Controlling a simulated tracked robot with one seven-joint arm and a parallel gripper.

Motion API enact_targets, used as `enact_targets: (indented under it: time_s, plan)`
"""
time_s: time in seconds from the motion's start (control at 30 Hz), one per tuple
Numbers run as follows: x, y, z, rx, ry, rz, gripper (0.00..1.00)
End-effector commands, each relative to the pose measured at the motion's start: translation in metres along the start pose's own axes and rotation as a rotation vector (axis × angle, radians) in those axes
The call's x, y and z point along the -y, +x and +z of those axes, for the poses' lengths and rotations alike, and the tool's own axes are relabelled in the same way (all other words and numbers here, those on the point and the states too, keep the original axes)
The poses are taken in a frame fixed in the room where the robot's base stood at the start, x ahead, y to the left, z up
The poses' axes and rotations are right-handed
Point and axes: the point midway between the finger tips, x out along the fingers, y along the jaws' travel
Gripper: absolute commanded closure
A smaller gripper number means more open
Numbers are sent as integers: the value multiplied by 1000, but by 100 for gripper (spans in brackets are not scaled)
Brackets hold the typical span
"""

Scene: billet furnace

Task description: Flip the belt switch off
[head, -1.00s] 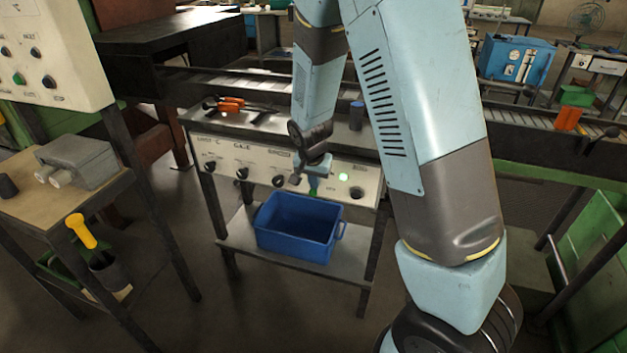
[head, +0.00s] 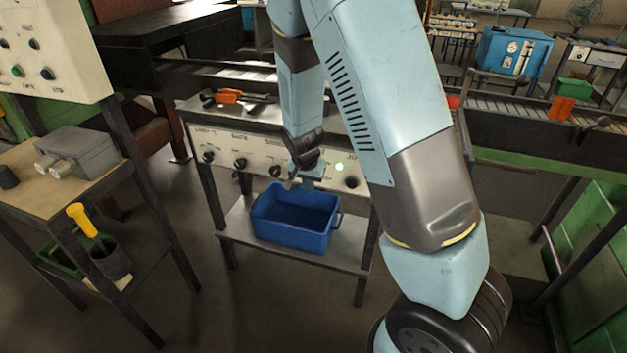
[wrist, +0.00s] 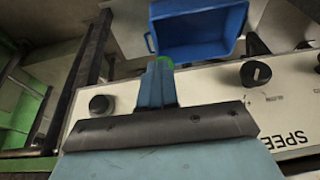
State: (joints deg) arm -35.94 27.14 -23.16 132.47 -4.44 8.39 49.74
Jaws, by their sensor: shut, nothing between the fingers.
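The pale control panel (head: 225,158) is on the front of the bench, with several black knobs and a lit green lamp (head: 339,167). My gripper (head: 309,184) is in front of it, left of the lamp and above the blue crate. In the wrist view my gripper (wrist: 164,72) is shut and empty, with green at its tip. A black round knob (wrist: 101,104) and the speed knob (wrist: 256,73) lie to either side of it on the panel (wrist: 205,85). I cannot make out the belt switch lever; my gripper covers that stretch of panel. Contact is unclear.
The blue crate (head: 272,231) stands on the bench's lower shelf; it also shows in the wrist view (wrist: 197,32). An orange-handled tool (head: 229,96) lies on the bench top. A side table (head: 30,165) stands at left, and a roller conveyor (head: 500,100) runs behind.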

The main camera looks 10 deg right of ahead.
Motion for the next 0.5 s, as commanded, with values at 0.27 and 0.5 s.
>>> enact_targets:
  time_s: [0.27,0.5]
  plan:
    - [0,6,0,0,3,1,100]
    - [-2,8,0,1,5,2,100]
